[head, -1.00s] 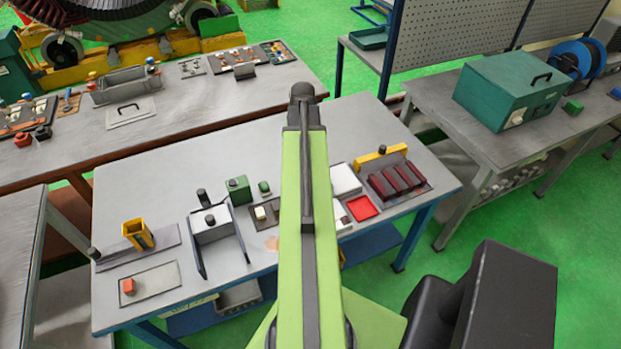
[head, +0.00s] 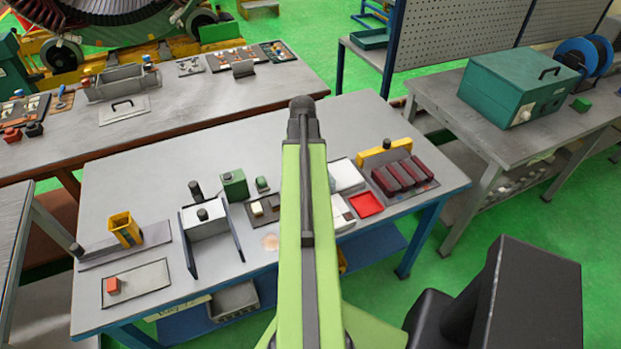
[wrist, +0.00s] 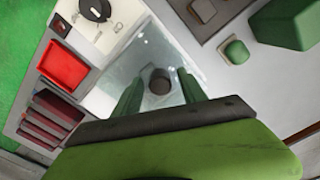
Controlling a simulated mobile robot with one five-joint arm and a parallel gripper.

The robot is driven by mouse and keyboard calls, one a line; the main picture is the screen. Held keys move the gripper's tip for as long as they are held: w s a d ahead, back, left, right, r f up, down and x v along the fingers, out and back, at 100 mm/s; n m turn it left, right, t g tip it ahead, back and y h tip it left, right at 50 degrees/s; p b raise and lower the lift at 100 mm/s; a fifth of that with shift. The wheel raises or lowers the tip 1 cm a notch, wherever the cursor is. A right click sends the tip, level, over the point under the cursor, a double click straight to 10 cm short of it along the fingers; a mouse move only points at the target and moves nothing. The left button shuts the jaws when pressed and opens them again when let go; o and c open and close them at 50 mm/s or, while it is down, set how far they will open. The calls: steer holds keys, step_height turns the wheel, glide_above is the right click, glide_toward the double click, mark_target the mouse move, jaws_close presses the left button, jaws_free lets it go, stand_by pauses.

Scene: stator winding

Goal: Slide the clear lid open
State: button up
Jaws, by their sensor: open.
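The clear lid (wrist: 142,52) shows in the wrist view as a see-through pane with a dark round knob (wrist: 159,82) on it. My gripper (wrist: 160,92) is open, with one green finger on each side of the knob. I cannot tell whether either finger touches the knob. In the head view a pale tray (head: 347,175), likely the one under the lid, shows just right of my arm, partly hidden. My gripper is hidden behind my arm there.
A red tray (head: 366,204) and dark red blocks (head: 404,176) lie right of the lid. Green blocks (head: 234,185) and a white box with dark side plates (head: 205,222) stand to the left.

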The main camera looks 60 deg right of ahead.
steer(key=shift+s+a+f, duration=0.1)
steer(key=c, duration=0.5)
steer(key=shift+s+d, duration=0.2)
steer(key=c, duration=0.4)
steer(key=shift+s+d, duration=1.1)
steer(key=shift+d, duration=0.5)
steer(key=shift+s+d, duration=1.1)
steer(key=shift+d, duration=0.55)
steer(key=shift+s+d, duration=1.1)
steer(key=shift+d, duration=0.5)
steer(key=shift+c, duration=0.2)
steer(key=o, duration=0.9)
steer(key=shift+o, duration=0.2)
steer(key=shift+d+r+p, duration=0.15)
steer(key=shift+r+p, duration=0.4)
steer(key=shift+p, duration=0.1)
step_height(320, 180, up, 5)
steer(key=p, duration=0.4)
steer(key=shift+p, duration=0.4)
